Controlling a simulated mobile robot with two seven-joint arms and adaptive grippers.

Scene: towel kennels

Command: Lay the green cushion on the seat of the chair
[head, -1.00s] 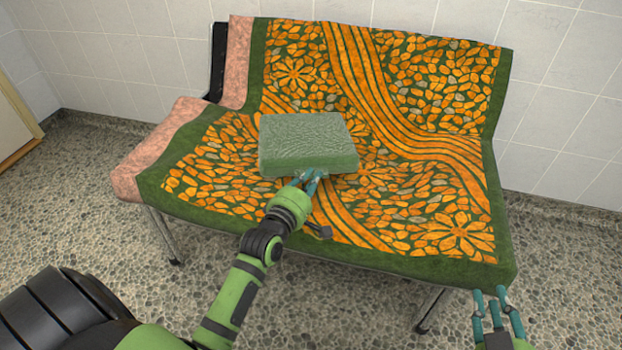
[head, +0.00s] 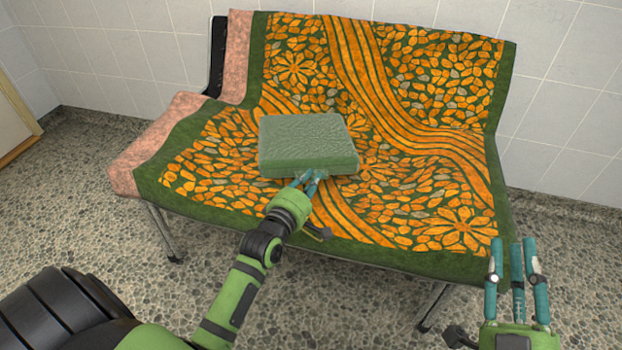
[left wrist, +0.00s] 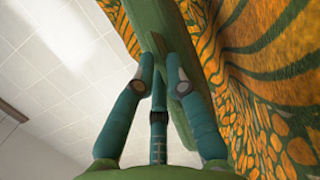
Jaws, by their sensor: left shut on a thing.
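The green cushion (head: 305,140) is a thick, flat block over the middle of the chair's seat; whether its underside touches the seat is hard to tell. The chair (head: 217,58) is wide, with seat and back covered by an orange-and-green patterned towel (head: 440,215). My left gripper (head: 313,174) is shut on the cushion's front edge. In the left wrist view its fingers (left wrist: 160,75) meet the cushion (left wrist: 190,105), with the towel close on the right. My right gripper (head: 515,247) is open and empty, in front of the chair's right end.
A pink towel (head: 150,140) covers the chair's left end. The patterned seat is clear around the cushion. The chair stands near a white tiled wall (head: 120,60) on a pebbled floor (head: 90,215), with metal legs (head: 165,235) at the front.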

